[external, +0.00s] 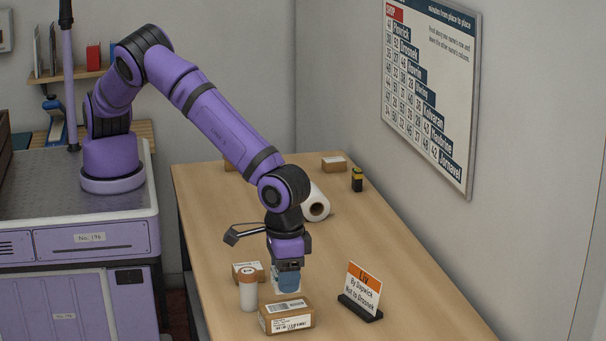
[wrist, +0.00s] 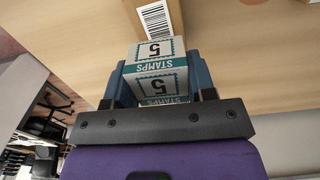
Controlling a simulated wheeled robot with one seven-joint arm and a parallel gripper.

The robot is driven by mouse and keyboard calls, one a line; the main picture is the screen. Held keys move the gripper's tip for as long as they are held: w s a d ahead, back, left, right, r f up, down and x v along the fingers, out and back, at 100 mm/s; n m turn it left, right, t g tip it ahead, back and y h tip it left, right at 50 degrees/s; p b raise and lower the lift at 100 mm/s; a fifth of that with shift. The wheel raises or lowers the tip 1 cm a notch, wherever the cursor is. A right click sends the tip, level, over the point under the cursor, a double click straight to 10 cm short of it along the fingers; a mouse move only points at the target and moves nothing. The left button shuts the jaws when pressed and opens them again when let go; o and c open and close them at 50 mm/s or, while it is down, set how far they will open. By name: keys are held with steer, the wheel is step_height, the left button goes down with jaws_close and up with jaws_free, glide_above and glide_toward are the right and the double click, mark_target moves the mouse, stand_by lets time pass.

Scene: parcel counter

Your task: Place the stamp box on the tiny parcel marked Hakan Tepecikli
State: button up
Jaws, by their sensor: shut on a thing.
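My gripper (external: 287,280) is above the counter with its blue fingers pointing down. In the wrist view the fingers are shut on the stamp box (wrist: 157,66), a white and teal box reading "STAMPS 5". In the external view the fingers mostly hide the box. A small brown parcel (external: 286,317) with a white label and barcode lies just below and in front of my gripper; a barcoded parcel (wrist: 176,12) shows past the stamp box in the wrist view. Another small parcel (external: 246,266) lies behind a white bottle. The names on the labels are too small to read.
An orange and white sign (external: 363,288) stands to the right. A paper roll (external: 317,206), a dark yellow-banded item (external: 357,180) and a small box (external: 334,163) are farther back. The counter's middle right is clear.

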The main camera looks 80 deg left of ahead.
mark_target(286, 306)
steer(key=shift+f, duration=2.05)
steer(key=shift+f, duration=0.15)
steer(key=o, duration=0.9)
